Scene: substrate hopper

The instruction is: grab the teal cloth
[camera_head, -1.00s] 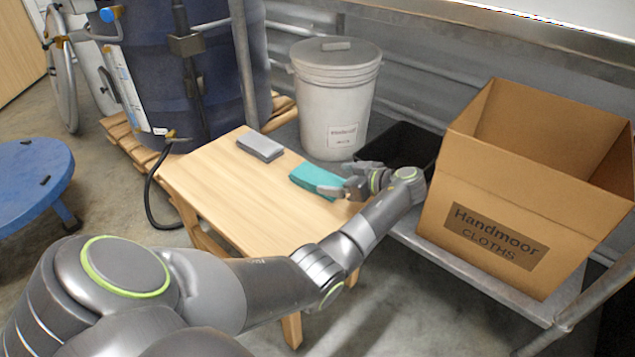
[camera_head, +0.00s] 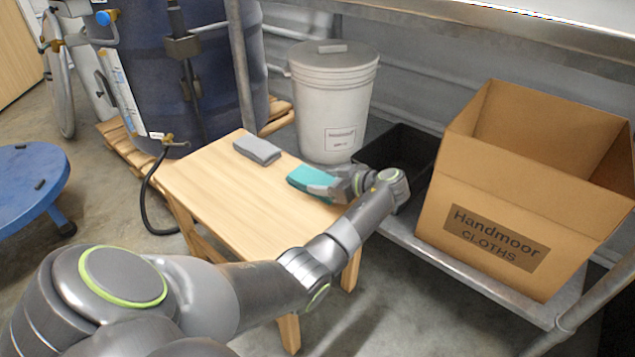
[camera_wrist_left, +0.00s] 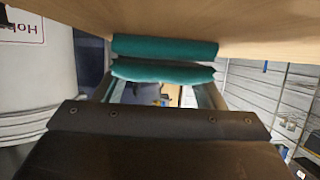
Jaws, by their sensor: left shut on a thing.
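The teal cloth (camera_head: 311,181) is a folded pad near the right end of the small wooden table (camera_head: 235,200). My left gripper (camera_head: 330,188) reaches it from the right and is shut on its near right part. In the left wrist view the teal cloth (camera_wrist_left: 165,70) lies across the fingertips, close to the wooden surface. I cannot tell whether the cloth is still touching the table. My right gripper is not in view.
A grey folded cloth (camera_head: 257,150) lies at the table's far edge. Behind stand a white lidded bucket (camera_head: 332,110) and a black bin (camera_head: 403,150). An open cardboard box (camera_head: 520,200) labelled "Handmoor CLOTHS" is on the right. A blue round stool (camera_head: 30,180) is at left.

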